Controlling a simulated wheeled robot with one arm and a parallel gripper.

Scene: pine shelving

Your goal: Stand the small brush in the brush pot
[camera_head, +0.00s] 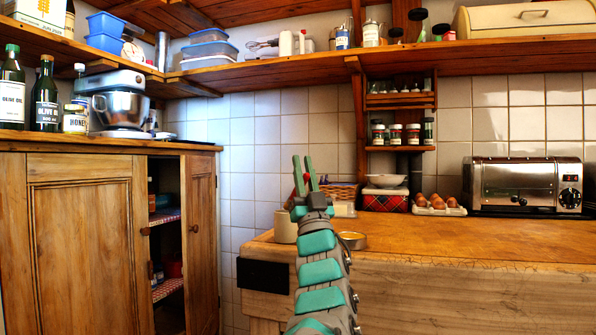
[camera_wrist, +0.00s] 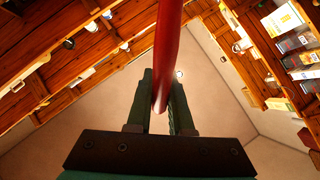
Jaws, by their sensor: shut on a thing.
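My gripper (camera_head: 304,172) points upward in front of the corner of the wooden counter. In the wrist view, its two dark green fingers (camera_wrist: 161,105) are closed around a red handle (camera_wrist: 167,50), which I take to be the small brush. The handle runs up out of the top of that view; its bristles are not visible. In the head view the brush is mostly hidden behind the fingers. A cream cylindrical pot (camera_head: 284,228), likely the brush pot, stands on the counter's left end, partly covered by my arm. Its opening is hard to make out.
A shallow round tin (camera_head: 353,241) sits right of the pot. A cabinet door (camera_head: 200,240) stands open at left. The counter's front right is clear.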

